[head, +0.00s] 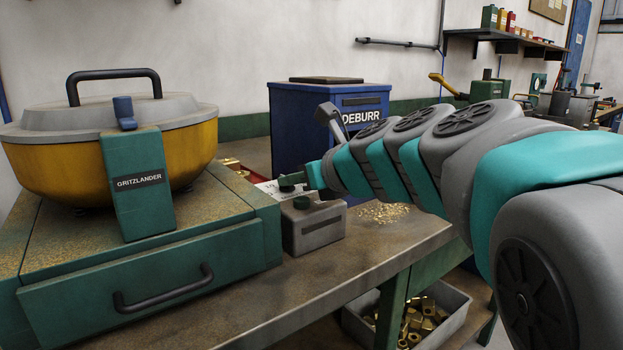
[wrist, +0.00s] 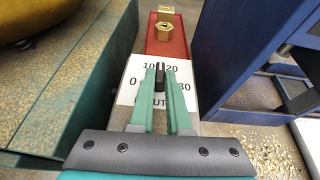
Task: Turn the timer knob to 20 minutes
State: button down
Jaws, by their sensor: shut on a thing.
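The timer's white dial plate (wrist: 127,93) shows 0, 10, 20 and 30, with lettering below partly hidden by my fingers. The black timer knob (wrist: 160,77) stands in the middle of the dial, its long shape pointing roughly up between 10 and 20. My gripper (wrist: 160,84) has its green fingers shut on the knob, one on each side. In the head view my gripper (head: 300,181) reaches in from the right to the dial plate (head: 268,187), above a grey box (head: 313,228). The knob's exact mark is hard to read there.
A green machine (head: 140,190) with a yellow bowl (head: 110,160) stands close on the left. The blue DEBURR box (head: 300,125) stands behind, on the right in the wrist view. A red tray (wrist: 166,40) holds brass nuts. Brass chips (head: 380,212) lie on the bench.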

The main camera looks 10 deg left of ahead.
jog(key=c, duration=0.9)
grip_release()
jog(key=shift+v, duration=3.9)
